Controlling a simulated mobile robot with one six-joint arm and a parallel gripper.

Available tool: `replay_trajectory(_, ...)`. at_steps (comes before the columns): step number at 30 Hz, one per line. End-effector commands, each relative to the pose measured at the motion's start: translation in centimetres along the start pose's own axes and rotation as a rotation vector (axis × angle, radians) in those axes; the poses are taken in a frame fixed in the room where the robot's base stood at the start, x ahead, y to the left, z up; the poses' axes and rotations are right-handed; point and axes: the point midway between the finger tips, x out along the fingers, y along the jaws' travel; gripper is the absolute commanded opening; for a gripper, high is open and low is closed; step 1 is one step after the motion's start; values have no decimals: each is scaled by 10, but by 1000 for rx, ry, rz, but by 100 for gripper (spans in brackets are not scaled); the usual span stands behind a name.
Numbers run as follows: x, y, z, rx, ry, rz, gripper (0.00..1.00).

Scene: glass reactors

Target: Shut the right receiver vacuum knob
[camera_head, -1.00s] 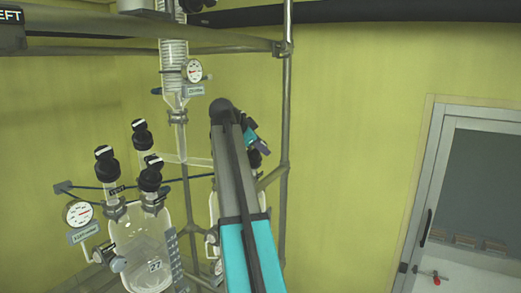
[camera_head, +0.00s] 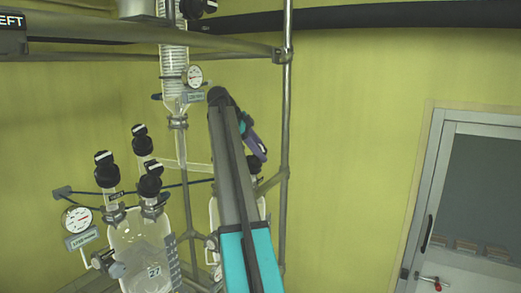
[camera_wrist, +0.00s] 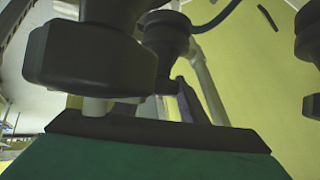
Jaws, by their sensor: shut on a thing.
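My gripper (camera_head: 257,150) shows as a dark purple end past the tip of my arm, at the upper right reactor. It is shut on a black knob (camera_head: 256,163), which is mostly hidden behind my arm and gripper. The position of this knob cannot be read. The right glass vessel (camera_head: 216,215) stands behind my arm and only its left edge shows. In the wrist view, a big black knob (camera_wrist: 85,60) and a second black knob (camera_wrist: 165,35) are very close. The fingertips are not clear there.
The left glass vessel (camera_head: 140,245) carries several black knobs and a gauge (camera_head: 77,219). A glass coil column (camera_head: 174,55) with a gauge (camera_head: 194,76) stands above. A metal frame post (camera_head: 286,120) is just right of my gripper. Open wall and a door (camera_head: 470,200) lie further right.

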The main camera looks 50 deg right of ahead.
Motion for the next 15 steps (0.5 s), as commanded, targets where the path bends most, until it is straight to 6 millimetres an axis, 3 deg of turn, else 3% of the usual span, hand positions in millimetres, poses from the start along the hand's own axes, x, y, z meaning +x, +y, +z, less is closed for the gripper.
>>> replay_trajectory(15,3,2,2,31,-3,67,16)
